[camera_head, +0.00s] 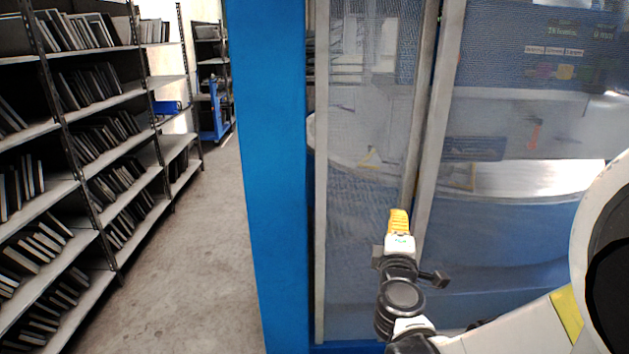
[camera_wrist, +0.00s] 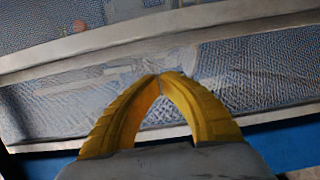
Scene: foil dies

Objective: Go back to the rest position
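My gripper (camera_head: 398,220) has yellow fingers and sits in front of the machine's glazed doors in the head view. In the wrist view the two yellow fingers of my gripper (camera_wrist: 160,78) curve inward and their tips meet, with nothing visible between them. My arm reaches in from the lower right of the head view. Whether the fingertips touch the door cannot be told.
A machine door (camera_head: 365,150) with a mesh-like pane and grey frame fills the right side. A blue post (camera_head: 268,170) stands left of it. Shelves (camera_head: 85,130) with dark plates line the far left. The floor (camera_head: 200,260) between is clear. A blue cart (camera_head: 214,115) stands farther back.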

